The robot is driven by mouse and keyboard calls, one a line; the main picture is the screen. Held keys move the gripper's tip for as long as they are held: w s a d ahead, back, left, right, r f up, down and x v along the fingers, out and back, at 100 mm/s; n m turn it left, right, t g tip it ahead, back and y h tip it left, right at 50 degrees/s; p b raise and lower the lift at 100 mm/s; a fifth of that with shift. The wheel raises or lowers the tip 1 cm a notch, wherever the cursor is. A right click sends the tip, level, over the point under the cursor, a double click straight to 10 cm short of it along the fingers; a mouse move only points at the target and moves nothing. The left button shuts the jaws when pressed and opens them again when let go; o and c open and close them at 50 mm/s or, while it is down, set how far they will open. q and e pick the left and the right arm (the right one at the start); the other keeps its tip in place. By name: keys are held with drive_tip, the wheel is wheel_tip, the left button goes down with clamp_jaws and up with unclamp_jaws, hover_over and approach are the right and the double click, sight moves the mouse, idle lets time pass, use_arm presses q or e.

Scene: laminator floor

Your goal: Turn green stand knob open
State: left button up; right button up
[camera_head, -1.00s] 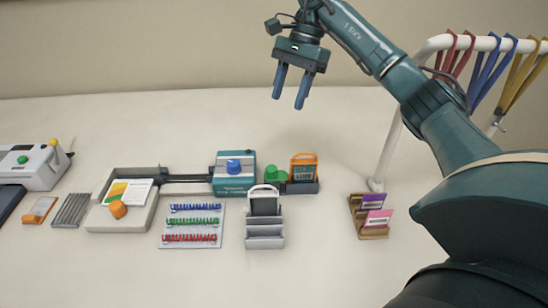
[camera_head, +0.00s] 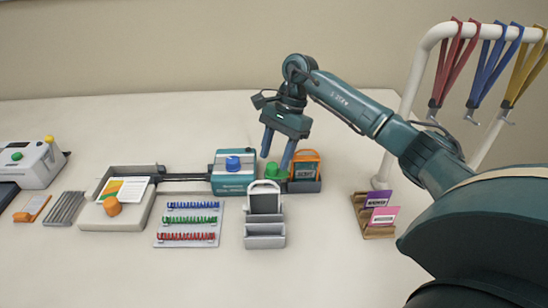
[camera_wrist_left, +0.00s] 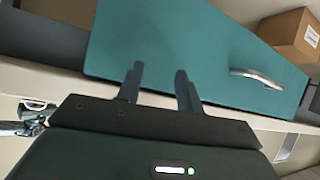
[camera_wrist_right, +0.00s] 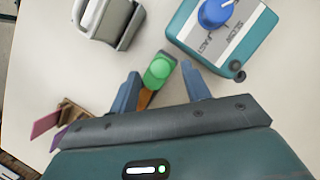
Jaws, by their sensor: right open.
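In the right wrist view the green knob (camera_wrist_right: 158,70) lies between and beyond the fingertips. My right gripper (camera_head: 279,165) is open, pointing down just above the green knob, its fingers partly in front of the stand; I see no clear contact. My left gripper (camera_wrist_left: 158,75) is open and empty in the left wrist view, before a teal cabinet front, away from the knob.
The teal machine (camera_head: 232,183) with its blue knob (camera_head: 233,163) stands left of the stand. A grey rack (camera_head: 265,229) stands in front. A wooden card holder (camera_head: 372,229) and a white lanyard rack (camera_head: 403,110) are at the right. The front of the table is clear.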

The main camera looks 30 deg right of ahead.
drive_tip(key=shift+x, duration=0.95)
drive_tip(key=c, duration=1)
